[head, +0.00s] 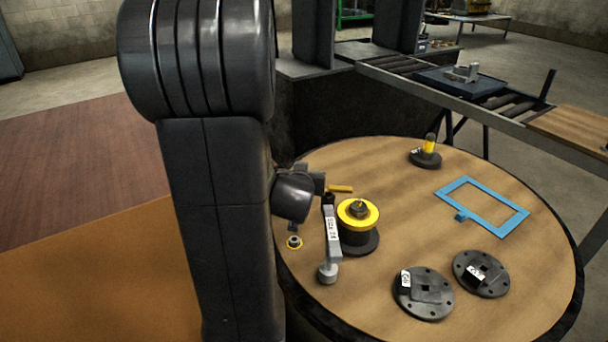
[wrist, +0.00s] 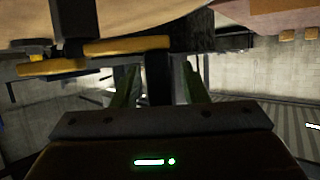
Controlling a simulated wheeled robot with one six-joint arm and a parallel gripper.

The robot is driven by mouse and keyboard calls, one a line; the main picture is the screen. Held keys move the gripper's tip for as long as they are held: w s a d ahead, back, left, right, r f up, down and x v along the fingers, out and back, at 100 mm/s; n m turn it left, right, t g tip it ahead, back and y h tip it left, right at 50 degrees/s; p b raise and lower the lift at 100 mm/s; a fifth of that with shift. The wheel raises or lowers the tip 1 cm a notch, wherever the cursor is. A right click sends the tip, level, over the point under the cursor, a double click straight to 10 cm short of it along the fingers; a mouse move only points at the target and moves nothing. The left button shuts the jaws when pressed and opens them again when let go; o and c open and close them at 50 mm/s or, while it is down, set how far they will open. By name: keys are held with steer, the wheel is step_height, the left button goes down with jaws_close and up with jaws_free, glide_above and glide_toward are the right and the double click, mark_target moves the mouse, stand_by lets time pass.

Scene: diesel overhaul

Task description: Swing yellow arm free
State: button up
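The yellow arm (head: 341,188) is a short flat bar at the left of the round table, just behind the yellow-topped black drum (head: 352,212). In the wrist view a yellow bar (wrist: 100,47) crosses the upper left, close to my fingers. My gripper (wrist: 158,68) has its two fingers spread apart, with dark shapes showing between and behind them. I cannot tell whether the fingers touch the bar. In the head view my own arm hides most of the gripper. A grey labelled lever (head: 333,240) stands in front of the drum's left side.
The round wooden table (head: 400,180) also holds two black flanged discs (head: 424,292), a blue rectangular frame (head: 505,222) and a black-based yellow peg (head: 429,147). A small ringed part (head: 294,242) lies near the left edge. A roller conveyor (head: 400,75) runs behind.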

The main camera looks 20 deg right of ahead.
step_height(320, 180, up, 10)
steer(key=p, duration=0.5)
steer(key=shift+p, duration=0.3)
step_height(320, 180, down, 10)
steer(key=b, duration=0.5)
stand_by(0.5)
